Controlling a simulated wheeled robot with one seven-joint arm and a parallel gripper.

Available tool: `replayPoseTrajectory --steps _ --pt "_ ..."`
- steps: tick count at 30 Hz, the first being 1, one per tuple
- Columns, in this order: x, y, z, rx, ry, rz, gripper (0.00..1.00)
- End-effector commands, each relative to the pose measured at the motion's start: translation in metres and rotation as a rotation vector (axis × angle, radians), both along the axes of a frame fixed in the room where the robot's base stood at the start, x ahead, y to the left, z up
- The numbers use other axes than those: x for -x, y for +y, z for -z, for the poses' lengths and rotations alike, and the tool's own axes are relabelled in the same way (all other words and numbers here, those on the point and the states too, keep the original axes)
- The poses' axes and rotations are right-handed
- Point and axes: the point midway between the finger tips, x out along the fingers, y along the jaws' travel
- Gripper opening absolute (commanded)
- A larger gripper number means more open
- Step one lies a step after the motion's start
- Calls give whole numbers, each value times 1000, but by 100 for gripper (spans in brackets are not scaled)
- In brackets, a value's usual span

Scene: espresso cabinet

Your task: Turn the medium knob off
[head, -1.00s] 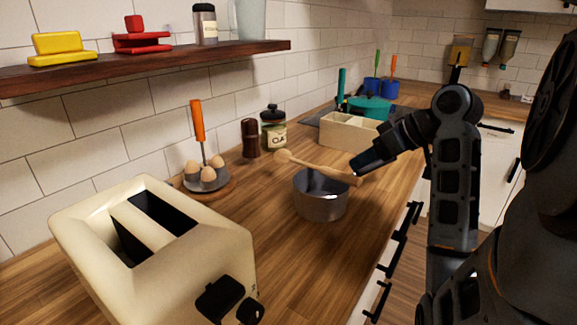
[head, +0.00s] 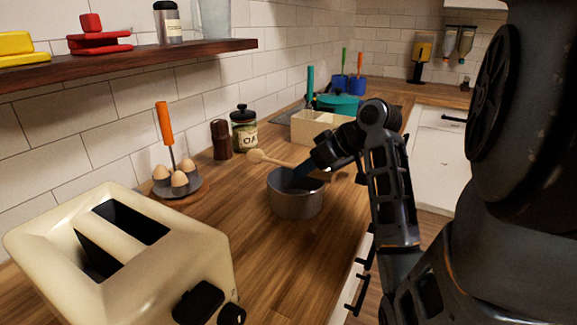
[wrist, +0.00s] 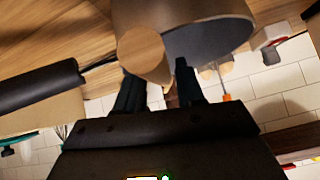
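No knob marked "medium" can be made out. The cream toaster (head: 190,258) stands at the front left of the counter, with a black lever (head: 198,302) and a small round black knob (head: 232,314) on its near end. My gripper (head: 303,171) is over the grey pot (head: 296,198), well behind the toaster. In the wrist view my gripper (wrist: 160,92) has its two dark fingers apart with a gap between them. The round wooden end of a spoon (wrist: 143,52) is close in front of the fingers. I cannot tell whether they touch it.
The wooden spoon (head: 275,161) lies across the pot. An egg holder (head: 180,188), brown mill (head: 221,140) and jar (head: 244,130) stand along the wall. A beige box (head: 310,127) and teal pot (head: 338,104) are farther back. Bare counter (head: 265,245) lies between toaster and pot.

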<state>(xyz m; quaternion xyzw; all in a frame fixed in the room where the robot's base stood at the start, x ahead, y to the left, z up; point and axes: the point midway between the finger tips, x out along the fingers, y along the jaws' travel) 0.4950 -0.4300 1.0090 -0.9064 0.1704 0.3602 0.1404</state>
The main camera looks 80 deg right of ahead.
Motion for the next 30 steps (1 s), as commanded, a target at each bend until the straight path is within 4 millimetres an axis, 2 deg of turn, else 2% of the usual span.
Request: replayPoseTrajectory --steps 3,15,25,30 --pt "0 0 0 0 0 0 37" --pt "0 0 0 0 0 0 0" --pt "0 0 -3 1 0 -1 0" --pt "0 0 -19 4 1 -1 0"
